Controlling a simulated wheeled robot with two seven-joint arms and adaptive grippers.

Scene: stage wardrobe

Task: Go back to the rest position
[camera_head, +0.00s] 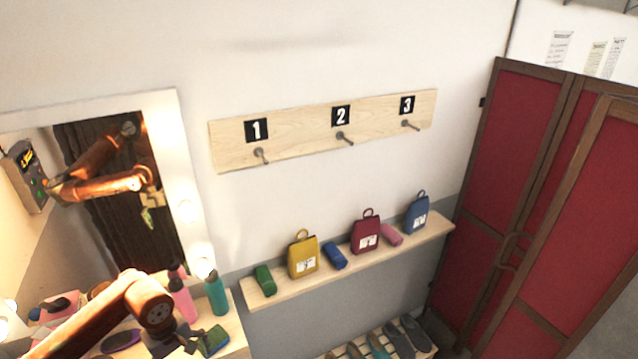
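My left arm (112,312) comes in from the lower left, over the dressing table. My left gripper (186,346) is dark and small at the bottom edge of the view, partly hidden by its own wrist. A green and blue item (214,340) is right beside its fingers; I cannot tell whether they touch it. Whether the fingers are open or shut does not show clearly. The arm also shows as a reflection in the lit mirror (168,120). My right gripper is not in view.
A pink bottle (183,302) and teal bottle (216,294) stand close to my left arm. A wall shelf (384,256) holds yellow (303,258), red (366,236) and blue (416,216) bags and rolled cloths. The numbered peg board (300,137) is empty. A red folding screen (512,150) stands right.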

